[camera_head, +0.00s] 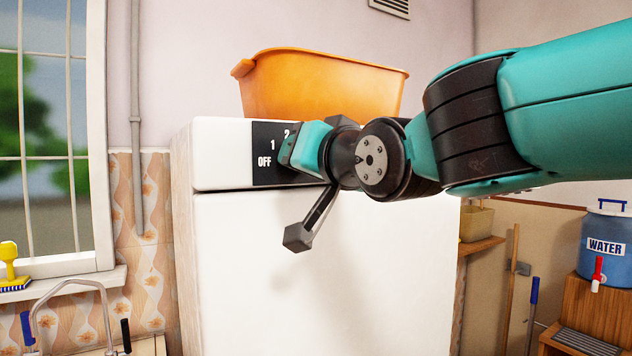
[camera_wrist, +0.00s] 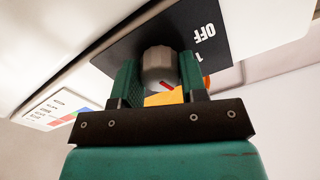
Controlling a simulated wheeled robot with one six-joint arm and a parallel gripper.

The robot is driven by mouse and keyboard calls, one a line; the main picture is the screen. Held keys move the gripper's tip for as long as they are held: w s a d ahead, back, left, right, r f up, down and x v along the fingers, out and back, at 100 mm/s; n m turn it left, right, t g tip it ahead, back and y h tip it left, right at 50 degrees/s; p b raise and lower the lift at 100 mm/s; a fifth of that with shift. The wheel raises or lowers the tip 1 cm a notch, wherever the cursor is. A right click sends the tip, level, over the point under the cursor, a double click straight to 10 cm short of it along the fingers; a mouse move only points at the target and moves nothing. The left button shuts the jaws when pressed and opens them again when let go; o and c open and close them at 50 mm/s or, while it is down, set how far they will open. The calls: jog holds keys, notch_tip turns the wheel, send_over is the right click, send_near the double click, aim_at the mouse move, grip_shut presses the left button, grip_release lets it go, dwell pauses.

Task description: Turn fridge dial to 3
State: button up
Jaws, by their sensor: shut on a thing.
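The white fridge (camera_head: 320,270) stands in the middle of the head view. A black dial panel (camera_head: 264,176) on its upper front shows OFF, 1 and part of 2; my gripper hides the rest. In the wrist view the panel (camera_wrist: 228,28) shows OFF and 1. The round grey dial (camera_wrist: 160,66) with a red mark sits between the two green fingers of my gripper (camera_wrist: 160,80). My gripper is shut on the dial. In the head view my gripper (camera_head: 290,150) is at the panel and the dial is hidden behind it. The 3 is not visible.
An orange tub (camera_head: 320,85) stands on top of the fridge, just above my wrist. A window (camera_head: 50,150) and a tap (camera_head: 75,290) are at the left. A blue water container (camera_head: 605,235) stands on a wooden stand at the right.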

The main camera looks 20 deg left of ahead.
jog(key=shift+m+b, duration=2.2)
jog(key=shift+m, duration=1.1)
jog(key=o, duration=0.9)
jog(key=b+v, duration=0.6)
jog(key=v, duration=1.1)
jog(key=shift+s+d, duration=0.15)
jog(key=shift+s, duration=0.05)
